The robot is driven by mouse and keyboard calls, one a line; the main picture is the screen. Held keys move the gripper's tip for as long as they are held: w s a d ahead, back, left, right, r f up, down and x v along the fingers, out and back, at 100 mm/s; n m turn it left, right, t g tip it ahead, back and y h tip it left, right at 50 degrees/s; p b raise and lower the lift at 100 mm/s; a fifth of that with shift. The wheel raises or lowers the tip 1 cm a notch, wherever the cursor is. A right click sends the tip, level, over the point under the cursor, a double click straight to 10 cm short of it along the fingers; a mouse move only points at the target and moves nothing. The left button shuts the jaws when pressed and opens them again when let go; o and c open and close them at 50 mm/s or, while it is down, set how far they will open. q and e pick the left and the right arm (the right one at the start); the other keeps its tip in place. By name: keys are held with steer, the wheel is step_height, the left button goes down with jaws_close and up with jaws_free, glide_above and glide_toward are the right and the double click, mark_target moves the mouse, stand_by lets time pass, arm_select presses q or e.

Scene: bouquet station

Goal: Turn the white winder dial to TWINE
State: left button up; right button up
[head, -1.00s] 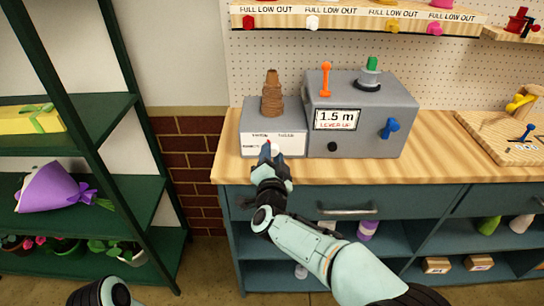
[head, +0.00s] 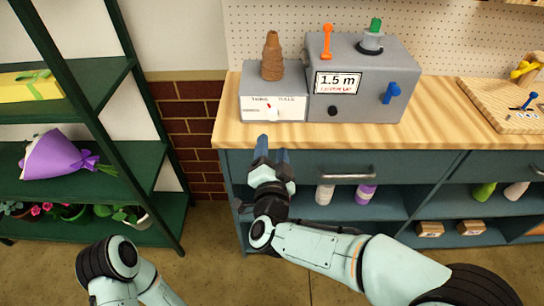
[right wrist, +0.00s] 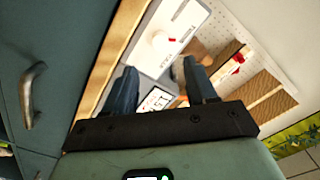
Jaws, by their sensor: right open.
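The white winder dial (head: 272,114) sits on the white front panel (head: 289,108) of the grey winder box at the left end of the counter. Its red mark points up and slightly left, toward the upper left label, which looks like TWINE but is small and blurred. In the right wrist view the dial (right wrist: 161,39) shows beyond the fingers, apart from them, with its red mark to one side. My right gripper (head: 271,147) is open and empty, in front of the counter edge and below the dial. My left arm shows at bottom left, but its gripper is out of view.
A green shelf (head: 125,72) stands left; drawer handle (head: 348,176) below.

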steer(key=shift+s, duration=1.25)
